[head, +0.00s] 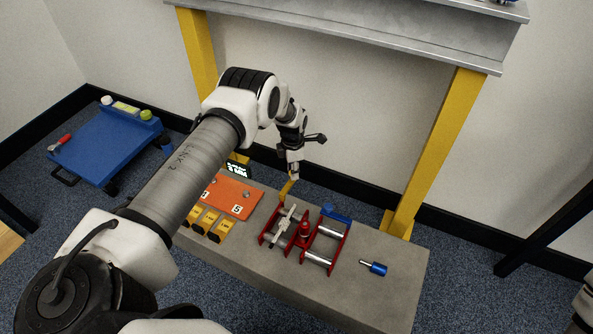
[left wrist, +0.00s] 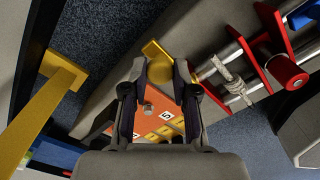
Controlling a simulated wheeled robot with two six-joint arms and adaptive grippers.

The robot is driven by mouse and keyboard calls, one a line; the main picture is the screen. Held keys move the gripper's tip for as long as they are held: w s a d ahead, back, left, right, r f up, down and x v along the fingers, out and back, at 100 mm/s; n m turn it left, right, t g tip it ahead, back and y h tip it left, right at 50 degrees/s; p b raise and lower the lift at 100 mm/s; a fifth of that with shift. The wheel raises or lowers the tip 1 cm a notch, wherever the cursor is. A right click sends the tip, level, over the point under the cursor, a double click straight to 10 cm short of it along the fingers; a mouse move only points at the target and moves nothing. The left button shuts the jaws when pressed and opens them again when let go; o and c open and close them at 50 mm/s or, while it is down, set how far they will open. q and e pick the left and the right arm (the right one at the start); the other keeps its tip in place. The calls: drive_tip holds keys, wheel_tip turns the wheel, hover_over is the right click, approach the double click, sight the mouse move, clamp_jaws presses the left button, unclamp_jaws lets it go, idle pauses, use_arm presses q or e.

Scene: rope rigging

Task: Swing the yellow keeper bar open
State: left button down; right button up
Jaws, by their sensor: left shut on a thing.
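The yellow keeper bar (head: 286,189) stands up at the left end of the red rigging frame (head: 335,249) on the grey bench. My left gripper (head: 291,177) is at the bar's upper part. In the left wrist view the yellow bar (left wrist: 160,68) lies between the two fingertips of my left gripper (left wrist: 160,84), which is shut on it. A light rope (head: 281,227) is wrapped around a metal bar of the red frame, and it also shows in the left wrist view (left wrist: 231,82). My right gripper is not in view.
An orange plate (head: 232,196) with yellow-and-black blocks (head: 207,219) is left of the frame. A blue-handled pin (head: 375,268) lies to the right on the bench (head: 395,300). Yellow posts (head: 440,150) stand behind. A blue cart (head: 105,145) is at far left.

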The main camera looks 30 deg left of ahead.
use_arm(q)
drive_tip(key=shift+a+f+n, duration=0.1)
drive_tip(key=shift+a+n, duration=0.15)
drive_tip(key=shift+n, duration=0.15)
drive_tip(key=c, duration=0.9)
unclamp_jaws()
wheel_tip(320, 180, up, 12)
